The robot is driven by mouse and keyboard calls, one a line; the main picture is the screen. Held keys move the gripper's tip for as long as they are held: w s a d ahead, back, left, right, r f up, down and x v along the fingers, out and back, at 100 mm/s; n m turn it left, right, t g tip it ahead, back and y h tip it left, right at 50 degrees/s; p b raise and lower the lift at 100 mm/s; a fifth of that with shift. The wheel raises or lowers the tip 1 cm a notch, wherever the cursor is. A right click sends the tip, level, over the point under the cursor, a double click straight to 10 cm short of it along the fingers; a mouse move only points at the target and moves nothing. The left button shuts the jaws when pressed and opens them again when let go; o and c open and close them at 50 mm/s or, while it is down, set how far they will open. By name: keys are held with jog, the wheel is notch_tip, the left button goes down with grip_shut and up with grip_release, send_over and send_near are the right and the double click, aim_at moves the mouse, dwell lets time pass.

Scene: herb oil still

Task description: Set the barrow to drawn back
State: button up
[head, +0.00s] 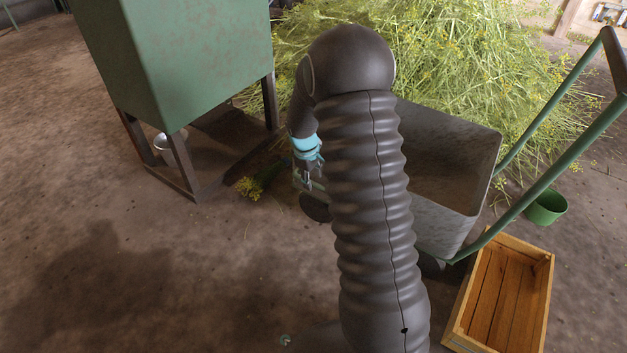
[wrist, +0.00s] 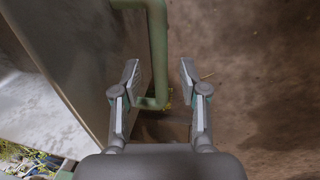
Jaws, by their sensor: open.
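The barrow (head: 443,228) has a grey, empty-looking tray and long green handles (head: 556,172) rising to the right. My arm hides the middle of it. My gripper (head: 305,178) points down at the barrow's left end, beside a short piece of green bar (head: 318,186). In the wrist view my gripper (wrist: 158,70) is open, with a green bar (wrist: 157,50) between its fingers in the picture. The bar bends left at its lower end. I see no finger touching it. The grey barrow wall (wrist: 62,60) fills the left of that view.
A green bin on legs (head: 185,50) stands at the left, with a metal vessel (head: 168,141) beneath. A heap of yellow-flowered herbs (head: 470,60) lies behind the barrow. A wooden crate (head: 507,297) and a green bucket (head: 546,206) are at the right. Floor at the lower left is clear.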

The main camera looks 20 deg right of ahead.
notch_tip(320, 180, up, 10)
jog(key=s+a, duration=0.1)
jog(key=shift+a, duration=0.25)
jog(key=shift+s+r, duration=0.1)
dwell(0.3)
jog(key=s+a+m+g, duration=0.15)
jog(key=s+m, duration=0.25)
jog(key=s, duration=0.4)
jog(key=s+a+r+m+t+y+p, duration=0.1)
jog(key=s+a+r+t+p, duration=0.2)
jog(key=s+r, duration=0.8)
jog(key=s+a+r+m+t+p, duration=0.2)
jog(key=s+a+r+t+p, duration=0.1)
jog(key=s+r, duration=0.9)
jog(key=shift+s+a+y+p, duration=0.2)
jog(key=shift+s+y+p, duration=0.15)
jog(key=shift+s+y, duration=0.05)
